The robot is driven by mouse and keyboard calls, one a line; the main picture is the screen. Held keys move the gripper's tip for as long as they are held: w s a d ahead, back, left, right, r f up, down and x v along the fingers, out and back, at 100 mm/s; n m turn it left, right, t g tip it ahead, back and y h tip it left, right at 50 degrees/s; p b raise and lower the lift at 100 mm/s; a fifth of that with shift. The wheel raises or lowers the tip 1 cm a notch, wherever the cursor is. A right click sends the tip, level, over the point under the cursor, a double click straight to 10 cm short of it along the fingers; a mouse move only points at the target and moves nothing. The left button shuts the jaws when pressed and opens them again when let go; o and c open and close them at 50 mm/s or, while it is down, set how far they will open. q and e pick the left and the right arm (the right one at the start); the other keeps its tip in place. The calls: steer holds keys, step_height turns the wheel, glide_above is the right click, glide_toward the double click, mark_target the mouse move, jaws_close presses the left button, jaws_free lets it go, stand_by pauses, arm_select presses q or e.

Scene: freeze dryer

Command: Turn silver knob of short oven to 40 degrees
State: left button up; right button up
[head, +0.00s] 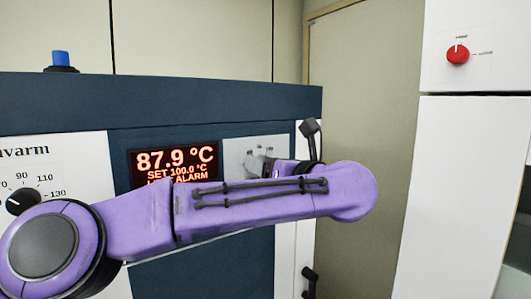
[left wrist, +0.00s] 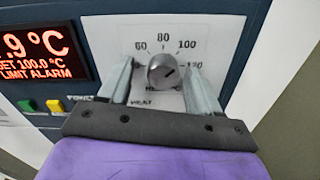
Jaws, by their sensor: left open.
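The silver knob (left wrist: 161,70) sits on a white dial plate (left wrist: 120,45) of the dark blue oven (head: 50,95). The dial shows 60, 80, 100 and 120 around it, and the dark mark on the knob slants to the upper right. My left gripper (left wrist: 161,74) is open, with one finger on each side of the knob and gaps visible between. In the head view my purple left arm crosses the oven front, and the gripper (head: 262,166) at the dial plate is small and partly hidden. The knob cannot be made out there. My right gripper is not in view.
A red display (head: 175,161) reads 87.9 °C, set 100.0 °C. Green (left wrist: 28,105) and yellow (left wrist: 55,106) buttons sit left of the gripper. A black knob (head: 20,201) is at far left, a red knob (head: 457,54) on the right-hand cabinet. A dark handle (head: 310,130) stands near my wrist.

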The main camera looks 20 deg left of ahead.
arm_select(q)
steer(key=shift+w+a+f, duration=0.1)
steer(key=shift+w+f, duration=0.05)
steer(key=shift+w, duration=0.3)
steer(key=shift+s, duration=0.1)
steer(key=c, duration=1)
steer(key=shift+n+b, duration=8.75)
steer(key=shift+n, duration=4.65)
steer(key=shift+c, duration=0.2)
steer(key=o, duration=1)
